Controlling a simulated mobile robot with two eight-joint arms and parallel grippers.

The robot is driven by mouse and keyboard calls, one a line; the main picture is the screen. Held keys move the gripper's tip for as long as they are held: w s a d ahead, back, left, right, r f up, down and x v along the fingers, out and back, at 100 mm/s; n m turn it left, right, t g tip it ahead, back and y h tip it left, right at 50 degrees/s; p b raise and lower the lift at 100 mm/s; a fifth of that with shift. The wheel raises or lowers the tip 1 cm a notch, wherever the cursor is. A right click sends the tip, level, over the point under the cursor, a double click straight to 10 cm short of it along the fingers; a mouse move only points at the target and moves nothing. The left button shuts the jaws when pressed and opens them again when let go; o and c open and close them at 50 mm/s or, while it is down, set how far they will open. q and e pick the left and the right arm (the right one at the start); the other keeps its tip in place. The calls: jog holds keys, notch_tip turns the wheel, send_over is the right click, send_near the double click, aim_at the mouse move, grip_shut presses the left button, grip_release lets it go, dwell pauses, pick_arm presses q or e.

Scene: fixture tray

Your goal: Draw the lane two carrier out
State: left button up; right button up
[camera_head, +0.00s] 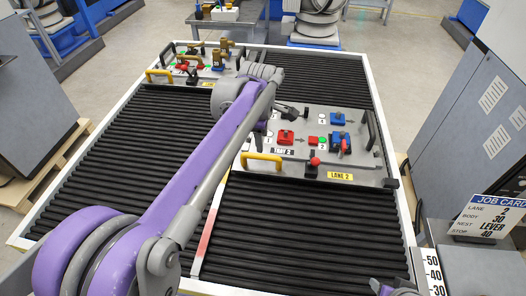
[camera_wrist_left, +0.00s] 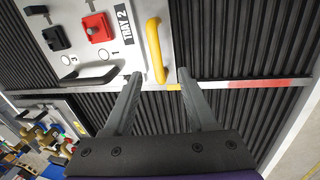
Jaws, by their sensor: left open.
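The lane two carrier (camera_head: 300,174) is a grey plate on the black rollers, marked LANE 2 and TRAY 2. It bears a red block (camera_head: 285,137), blue parts (camera_head: 338,119) and a red-knobbed lever (camera_head: 314,161). Its yellow handle (camera_head: 262,157) is at the front left corner; the handle also shows in the left wrist view (camera_wrist_left: 155,50). There my left gripper (camera_wrist_left: 159,75) is open, with its fingertips on either side of the handle's near end in the picture, not closed on it. In the head view my left arm partly hides this gripper. A bit of my right gripper (camera_head: 396,288) shows at the bottom edge.
A second carrier (camera_head: 205,72) with a yellow handle stands at the far left of the roller table (camera_head: 120,150). A red and white strip (camera_head: 207,232) divides the lanes. The rollers in front of lane two (camera_head: 310,220) are clear. A job card (camera_head: 492,215) stands at right.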

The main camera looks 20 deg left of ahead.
aim_at(263, 155)
pick_arm(q)
jog(key=shift+n, duration=0.5)
jog(key=x, duration=1)
jog(key=shift+w+a+f, duration=0.25)
jog(key=shift+w, duration=0.15)
jog(key=shift+c, duration=0.2)
grip_shut()
dwell(0.3)
